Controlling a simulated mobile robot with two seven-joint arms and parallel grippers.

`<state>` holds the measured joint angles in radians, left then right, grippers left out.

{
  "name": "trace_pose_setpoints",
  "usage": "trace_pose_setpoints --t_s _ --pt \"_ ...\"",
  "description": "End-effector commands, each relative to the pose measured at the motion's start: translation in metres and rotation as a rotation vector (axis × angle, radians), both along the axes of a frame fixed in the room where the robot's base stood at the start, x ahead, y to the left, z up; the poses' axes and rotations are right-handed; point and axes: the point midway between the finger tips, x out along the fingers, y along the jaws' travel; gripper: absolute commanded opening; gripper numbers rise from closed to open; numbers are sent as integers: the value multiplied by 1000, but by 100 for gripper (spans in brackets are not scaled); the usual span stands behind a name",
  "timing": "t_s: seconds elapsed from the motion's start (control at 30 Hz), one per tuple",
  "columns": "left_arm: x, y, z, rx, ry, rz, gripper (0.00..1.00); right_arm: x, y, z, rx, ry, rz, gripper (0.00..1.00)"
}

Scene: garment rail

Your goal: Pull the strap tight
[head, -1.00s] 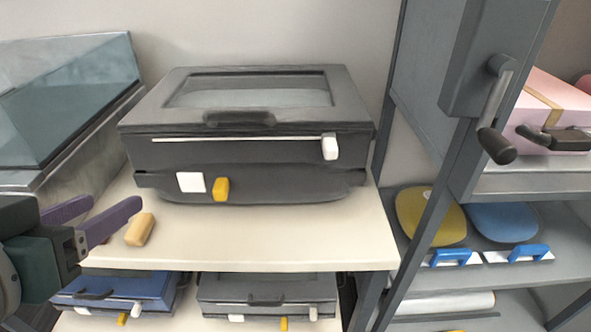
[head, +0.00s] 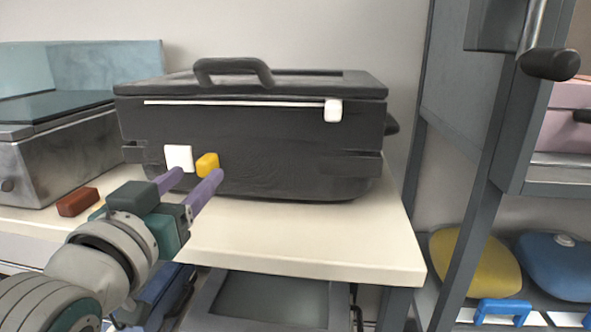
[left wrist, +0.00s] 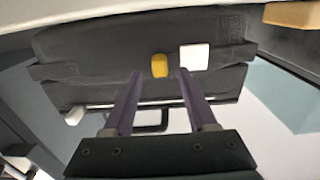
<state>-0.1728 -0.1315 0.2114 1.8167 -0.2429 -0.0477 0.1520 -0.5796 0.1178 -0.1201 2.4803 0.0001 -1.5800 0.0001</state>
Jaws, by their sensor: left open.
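A black case (head: 260,140) stands on the pale shelf top with a dark strap (head: 335,165) running across its lower front. On the strap sit a white square buckle (head: 178,157) and, just right of it, a yellow pull tab (head: 207,162). My left gripper (head: 198,174) is open in front of the case, its purple fingertips pointing at the tab. The left wrist view shows the scene upside down; the yellow tab (left wrist: 160,64) lies between the fingertips (left wrist: 159,73), the white buckle (left wrist: 194,57) just beside them. Contact with the tab cannot be told. My right gripper is not in view.
A white slider (head: 333,110) sits on a pale line below the lid. A grey box with a glass lid (head: 55,150) stands left, a red-brown block (head: 77,201) near it. A grey rack post (head: 475,190) rises at right. The shelf top (head: 330,240) is clear front right.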

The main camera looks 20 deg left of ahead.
Motion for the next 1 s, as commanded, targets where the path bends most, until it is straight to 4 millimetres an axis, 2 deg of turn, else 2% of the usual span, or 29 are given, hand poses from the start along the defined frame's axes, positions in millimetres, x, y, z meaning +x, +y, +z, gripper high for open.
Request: trace_pose_setpoints --t_s 0.03,0.2,0.57,1.0 --pt "9 3 0 2 -3 0 57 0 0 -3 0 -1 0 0" --pt "28 7 -1 0 0 0 57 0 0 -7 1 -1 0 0" --pt "35 9 0 0 2 0 57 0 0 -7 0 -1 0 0" --pt "35 9 0 -1 1 0 10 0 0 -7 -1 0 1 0"
